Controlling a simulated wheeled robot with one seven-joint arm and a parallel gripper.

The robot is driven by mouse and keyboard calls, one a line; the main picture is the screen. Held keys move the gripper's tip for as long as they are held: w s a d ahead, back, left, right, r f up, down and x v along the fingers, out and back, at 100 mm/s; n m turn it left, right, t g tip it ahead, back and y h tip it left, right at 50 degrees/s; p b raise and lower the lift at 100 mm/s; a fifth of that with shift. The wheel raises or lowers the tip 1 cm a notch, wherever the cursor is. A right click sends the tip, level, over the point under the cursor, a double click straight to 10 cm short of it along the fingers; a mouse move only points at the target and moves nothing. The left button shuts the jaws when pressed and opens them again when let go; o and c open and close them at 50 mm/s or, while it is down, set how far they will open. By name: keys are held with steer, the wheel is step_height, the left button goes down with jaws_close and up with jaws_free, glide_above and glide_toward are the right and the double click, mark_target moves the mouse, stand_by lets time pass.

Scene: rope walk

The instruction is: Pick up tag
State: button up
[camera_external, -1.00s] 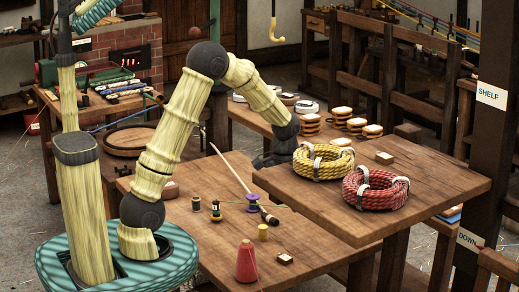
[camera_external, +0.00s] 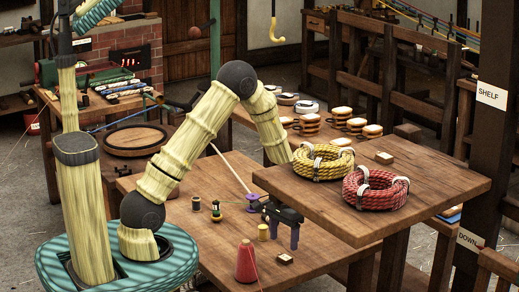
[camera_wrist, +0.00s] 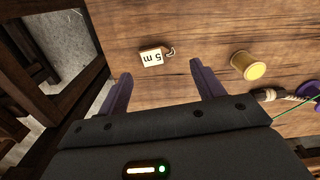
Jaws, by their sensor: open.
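The tag (camera_wrist: 152,57) is small and pale, marked "5 m", with a short cord at one end. It lies flat on the lower wooden table. In the external view the small pale piece (camera_external: 284,258) near the table's front edge appears to be this tag. My gripper (camera_wrist: 161,71) is open and empty, its two purple fingers pointing down. In the wrist view the tag lies just past the fingertips, roughly between their lines. In the external view my gripper (camera_external: 283,234) hangs low over the table, behind the tag and apart from it.
A yellow spool (camera_wrist: 249,66) stands right of the tag. A red cone (camera_external: 246,262) stands left of it. The higher table (camera_external: 440,185), carrying a yellow rope coil (camera_external: 322,163) and a red one (camera_external: 376,190), rises close on the right.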

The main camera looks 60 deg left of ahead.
mark_target(284, 257)
steer(key=f, duration=0.4)
steer(key=shift+s+d, duration=0.15)
steer(key=shift+d, duration=0.2)
steer(key=shift+f, duration=0.6)
steer(key=c, duration=1)
